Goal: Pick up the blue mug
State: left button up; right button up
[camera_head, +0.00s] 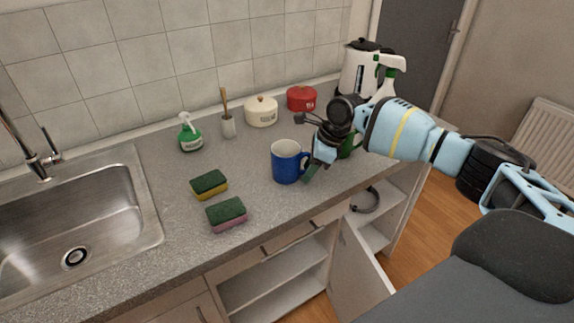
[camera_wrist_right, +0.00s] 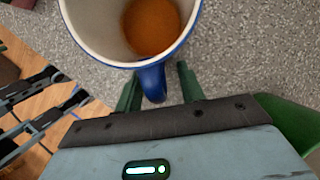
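The blue mug (camera_head: 284,164) stands upright on the grey counter, with a pale inside and something orange-brown at its bottom. In the right wrist view the mug (camera_wrist_right: 70,29) fills the top, its handle (camera_wrist_right: 153,84) pointing toward my gripper. My right gripper (camera_head: 310,167) is at the mug's right side, by the handle. In the wrist view my right gripper (camera_wrist_right: 158,84) is open. Its two green fingers are on either side of the handle, with gaps visible between them and it. My left gripper is not in view.
Two sponges (camera_head: 209,184) (camera_head: 226,214) lie left of the mug. A green spray bottle (camera_head: 190,134), a brush holder (camera_head: 228,127), a cream pot (camera_head: 261,112) and a red pot (camera_head: 301,99) stand behind. A kettle (camera_head: 360,72) is at back right; the sink (camera_head: 146,205) is left.

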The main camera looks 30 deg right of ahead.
jog(key=shift+w+f, duration=0.1)
jog(key=shift+f, duration=0.1)
jog(key=shift+a, duration=0.1)
grip_shut()
jog(key=shift+r, duration=0.25)
